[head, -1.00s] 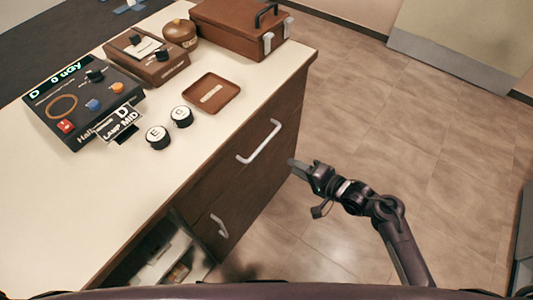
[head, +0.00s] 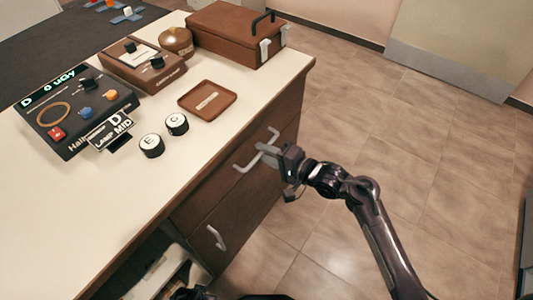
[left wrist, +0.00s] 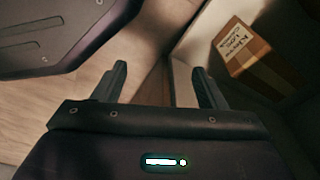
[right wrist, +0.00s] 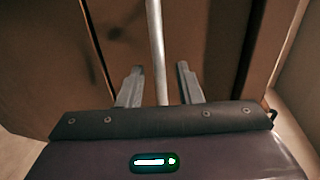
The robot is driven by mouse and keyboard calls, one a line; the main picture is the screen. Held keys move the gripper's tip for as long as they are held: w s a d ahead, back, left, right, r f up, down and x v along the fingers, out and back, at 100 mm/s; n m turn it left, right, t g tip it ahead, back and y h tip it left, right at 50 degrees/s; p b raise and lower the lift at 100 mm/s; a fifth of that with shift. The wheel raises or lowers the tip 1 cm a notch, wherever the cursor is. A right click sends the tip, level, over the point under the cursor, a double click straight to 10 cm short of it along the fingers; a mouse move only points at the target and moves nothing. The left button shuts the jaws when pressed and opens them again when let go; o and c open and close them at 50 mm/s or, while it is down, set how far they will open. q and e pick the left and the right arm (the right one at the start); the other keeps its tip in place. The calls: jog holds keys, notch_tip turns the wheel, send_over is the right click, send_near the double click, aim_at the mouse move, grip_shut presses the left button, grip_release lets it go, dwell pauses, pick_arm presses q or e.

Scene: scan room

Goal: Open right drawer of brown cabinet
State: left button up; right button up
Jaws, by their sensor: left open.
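The brown cabinet (head: 290,118) has a pale top and dark wood fronts. A drawer front (head: 205,196) carries a long pale bar handle (head: 243,167) and looks flush with the cabinet. My right gripper (head: 267,153) is at this handle. In the right wrist view, the bar (right wrist: 157,50) passes between the open fingers (right wrist: 158,88), with gaps on both sides. A second, smaller handle (head: 216,238) sits lower on the cabinet front. My left gripper (left wrist: 160,84) is open and empty beside an open compartment, seen in the left wrist view.
A cardboard box (left wrist: 240,47) lies in the open compartment. On the top are a control box (head: 75,110), two round knobs (head: 151,146), a brown tray (head: 207,100) and a brown case (head: 235,35). The floor at the right is clear.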

grip_shut()
pick_arm(q)
jog(key=shift+r, duration=0.15)
pick_arm(e)
jog(key=shift+s+d, duration=0.1)
pick_arm(q)
jog(key=s+a+f+p, duration=0.1)
jog(key=s+a+p, duration=0.1)
jog(key=s+p, duration=0.8)
jog(key=s+d+r+p, duration=0.1)
jog(key=s+r+p, duration=0.2)
jog(key=r, duration=0.4)
jog(key=shift+s+d+g+p, duration=0.3)
jog(key=shift+s+g+p, duration=0.1)
jog(key=shift+p, duration=0.1)
pick_arm(e)
jog(key=f+v, duration=0.2)
jog(key=v, duration=1)
jog(key=d+f+v, duration=0.1)
jog(key=f+v, duration=0.2)
jog(key=v, duration=1)
jog(key=s+f+v, duration=0.1)
jog(key=f+v, duration=0.1)
jog(key=v, duration=1)
jog(key=shift+s+d+f, duration=0.2)
jog(key=shift+d+f, duration=0.2)
